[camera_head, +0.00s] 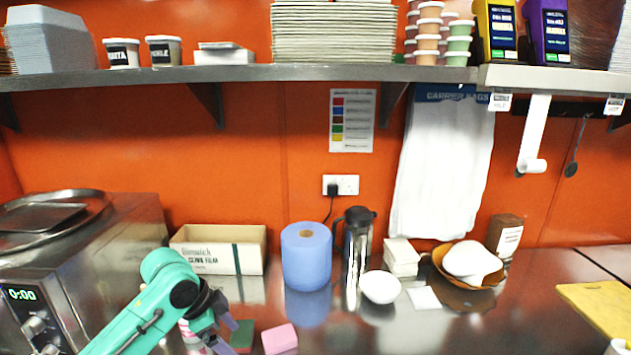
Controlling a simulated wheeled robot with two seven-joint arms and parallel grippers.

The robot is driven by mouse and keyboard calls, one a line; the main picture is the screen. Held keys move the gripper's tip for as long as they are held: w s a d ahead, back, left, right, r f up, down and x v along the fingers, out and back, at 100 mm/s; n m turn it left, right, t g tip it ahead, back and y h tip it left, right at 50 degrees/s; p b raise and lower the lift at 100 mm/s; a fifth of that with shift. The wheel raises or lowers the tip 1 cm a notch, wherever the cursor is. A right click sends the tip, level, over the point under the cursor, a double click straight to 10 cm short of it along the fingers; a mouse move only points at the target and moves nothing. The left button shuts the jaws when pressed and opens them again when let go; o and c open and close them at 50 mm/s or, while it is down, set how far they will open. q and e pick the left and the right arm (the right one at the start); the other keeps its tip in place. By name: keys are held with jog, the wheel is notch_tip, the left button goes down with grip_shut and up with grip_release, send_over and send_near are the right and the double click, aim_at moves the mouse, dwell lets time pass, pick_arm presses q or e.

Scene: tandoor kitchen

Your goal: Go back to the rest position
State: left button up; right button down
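My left arm comes in from the bottom left in teal. Its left gripper (231,338) is low over the steel counter, with its fingers apart and nothing seen between them. A green block (243,334) lies right beside the fingers, partly covered by them; whether they touch cannot be told. A pink block (280,339) lies just to the right, apart from the gripper. A small white and pink item (188,331) is mostly hidden behind the arm. My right gripper is not in view.
Along the back of the counter (340,335) stand an open cardboard box (219,250), a blue paper roll (306,257), a flask (357,245), a white bowl (380,287) and an orange bowl (447,277). An oven (95,262) is left, a yellow board (602,305) right. A shelf (240,75) hangs above.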

pick_arm(q)
jog(key=s+d+f+n+t, duration=0.2)
jog(key=s+d+f+n, duration=0.15)
jog(key=s+f, duration=0.6)
jog(key=s+a+f+n+y, duration=0.4)
jog(key=s+a+n, duration=0.45)
jog(key=s, duration=0.25)
notch_tip(320, 180, down, 29)
jog(key=s+a+g+b, duration=0.1)
jog(key=s+b, duration=0.1)
jog(key=b, duration=0.4)
jog(key=s+a+f+m+g+b, duration=0.1)
jog(key=s+a+f+b, duration=0.2)
jog(key=s+f, duration=1.3)
notch_tip(320, 180, down, 2)
jog(key=shift+s+f+g+b, duration=0.2)
jog(key=shift+s+g+b, duration=0.15)
jog(key=shift+b, duration=0.25)
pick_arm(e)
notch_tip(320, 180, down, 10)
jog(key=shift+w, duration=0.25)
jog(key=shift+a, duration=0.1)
